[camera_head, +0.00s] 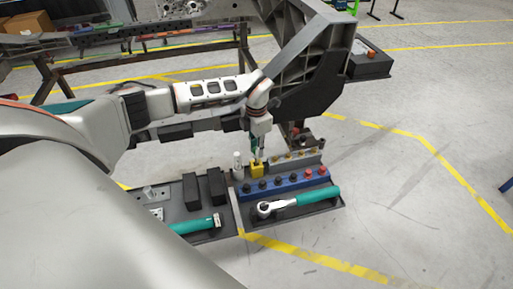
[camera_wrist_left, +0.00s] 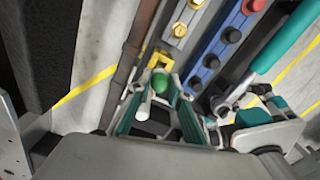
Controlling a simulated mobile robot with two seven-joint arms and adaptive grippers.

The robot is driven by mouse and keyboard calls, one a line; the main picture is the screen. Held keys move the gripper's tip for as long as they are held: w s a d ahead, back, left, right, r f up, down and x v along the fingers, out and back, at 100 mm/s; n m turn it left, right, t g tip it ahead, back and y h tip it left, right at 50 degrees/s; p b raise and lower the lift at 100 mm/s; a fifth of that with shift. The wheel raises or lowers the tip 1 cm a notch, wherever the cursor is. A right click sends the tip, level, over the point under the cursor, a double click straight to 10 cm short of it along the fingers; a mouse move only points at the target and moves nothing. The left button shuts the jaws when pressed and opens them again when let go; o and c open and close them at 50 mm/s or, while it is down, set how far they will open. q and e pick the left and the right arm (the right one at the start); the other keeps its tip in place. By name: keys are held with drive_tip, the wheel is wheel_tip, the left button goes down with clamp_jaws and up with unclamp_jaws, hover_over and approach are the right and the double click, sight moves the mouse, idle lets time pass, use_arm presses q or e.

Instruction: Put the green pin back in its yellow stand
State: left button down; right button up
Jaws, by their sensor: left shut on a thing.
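My left gripper (camera_head: 259,155) points down over the tool tray. It is shut on the green pin, whose round green head (camera_wrist_left: 159,82) shows between the fingers in the left wrist view. The yellow stand (camera_head: 257,170) is a small block on the tray, directly below the fingertips in the head view. In the left wrist view, part of the yellow stand (camera_wrist_left: 166,62) shows just past the pin. The pin's lower end is hidden, so I cannot tell whether it is inside the stand. My right gripper is not in view.
A white bottle-like piece (camera_head: 238,166) stands close left of the stand. A blue rail (camera_head: 284,184) with black and red knobs and a teal-handled ratchet (camera_head: 300,200) lie in front. The dark chassis frame (camera_head: 310,80) rises close behind. Open floor lies to the right.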

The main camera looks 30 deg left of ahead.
use_arm(q)
drive_tip(key=shift+f, duration=0.8)
drive_tip(key=shift+f+b, duration=0.35)
drive_tip(key=shift+b, duration=0.05)
drive_tip(key=shift+r, duration=0.1)
drive_tip(key=shift+f, duration=1.1)
idle(0.3)
drive_tip(key=c, duration=1.8)
unclamp_jaws()
drive_tip(key=shift+o, duration=0.2)
drive_tip(key=shift+c, duration=0.6)
